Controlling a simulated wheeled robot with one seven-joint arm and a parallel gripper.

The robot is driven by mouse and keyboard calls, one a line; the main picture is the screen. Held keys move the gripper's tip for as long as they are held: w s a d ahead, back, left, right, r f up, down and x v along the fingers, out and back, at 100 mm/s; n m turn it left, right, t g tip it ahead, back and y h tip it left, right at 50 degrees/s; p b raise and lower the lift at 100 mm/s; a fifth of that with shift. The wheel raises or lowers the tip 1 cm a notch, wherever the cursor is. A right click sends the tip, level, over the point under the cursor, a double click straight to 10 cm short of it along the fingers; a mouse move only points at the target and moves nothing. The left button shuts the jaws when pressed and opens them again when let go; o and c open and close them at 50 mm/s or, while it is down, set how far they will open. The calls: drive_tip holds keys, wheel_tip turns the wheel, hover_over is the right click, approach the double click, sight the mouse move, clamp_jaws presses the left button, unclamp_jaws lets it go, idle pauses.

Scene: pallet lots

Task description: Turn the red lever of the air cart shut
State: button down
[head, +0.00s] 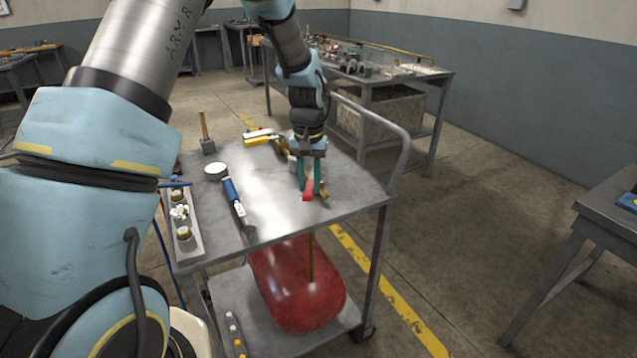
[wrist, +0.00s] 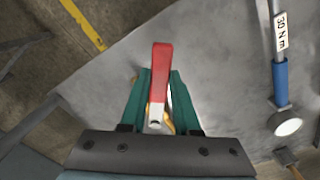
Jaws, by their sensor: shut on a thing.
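The red lever (head: 308,190) stands at the right part of the air cart's grey top (head: 270,215). In the wrist view the red lever (wrist: 161,70) points away from my gripper, and its pale lower end lies between the fingers. My gripper (head: 309,178) has green fingers and is shut on the lever from above; it also shows in the wrist view (wrist: 158,95). A brass fitting (head: 322,190) shows beside the lever, and a brass pipe (head: 311,258) runs down to the red tank (head: 300,290) on the lower shelf. The valve body is mostly hidden by the fingers.
The cart's push handle (head: 405,150) rises at the right. Another bench (head: 385,75) stands behind.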

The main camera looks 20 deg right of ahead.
drive_tip(key=a+m, duration=0.1)
drive_tip(key=w+m, duration=0.1)
drive_tip(key=shift+w+a+m, duration=0.2)
drive_tip(key=shift+a+m, duration=0.2)
drive_tip(key=m, duration=0.1)
drive_tip(key=w+a+m, duration=0.1)
drive_tip(key=shift+w+a+r+m+p, duration=0.1)
drive_tip(key=shift+w+m+p, duration=0.2)
drive_tip(key=shift+m+p, duration=0.1)
drive_tip(key=shift+w+a+m+p, duration=0.2)
drive_tip(key=shift+w+m, duration=0.25)
drive_tip(key=shift+m, duration=0.15)
drive_tip(key=shift+w+a+m+p, duration=0.15)
drive_tip(key=shift+w+m, duration=0.25)
drive_tip(key=shift+m, duration=0.2)
drive_tip(key=shift+w+a+m+p, duration=0.2)
drive_tip(key=shift+w+m+p, duration=0.1)
drive_tip(key=shift+w+m, duration=0.9)
drive_tip(key=shift+s+m, duration=0.15)
drive_tip(key=shift+m, duration=0.15)
drive_tip(key=c, duration=0.6)
unclamp_jaws()
drive_tip(key=shift+c, duration=0.2)
wheel_tip(320, 180, up, 11)
drive_tip(key=b, duration=0.2)
